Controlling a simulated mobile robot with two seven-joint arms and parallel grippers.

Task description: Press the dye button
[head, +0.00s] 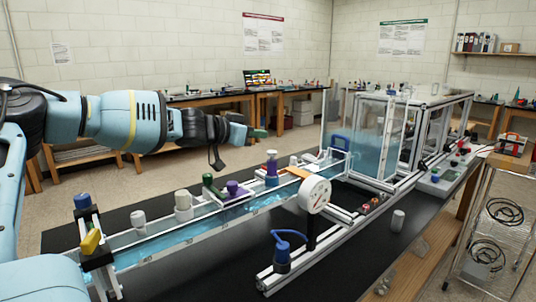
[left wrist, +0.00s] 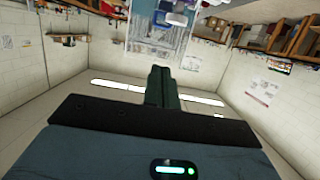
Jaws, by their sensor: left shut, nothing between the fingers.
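My left gripper (head: 258,133) is shut and empty, held in the air above and beyond the water channel (head: 160,245). Its closed dark green fingers (left wrist: 160,84) also show in the left wrist view. A fitting with a purple top and blue base (head: 272,170) stands on the channel, below and to the right of the gripper and apart from it. A purple piece (head: 235,188) and a green fitting (head: 210,184) sit further left on the channel. A grey control box (head: 440,180) with small coloured buttons lies at the right. I cannot tell which part is the dye button. My right gripper is out of view.
A white round gauge (head: 314,194) stands at the channel's near side. A clear water tank (head: 376,140) in an extrusion frame stands at the back.

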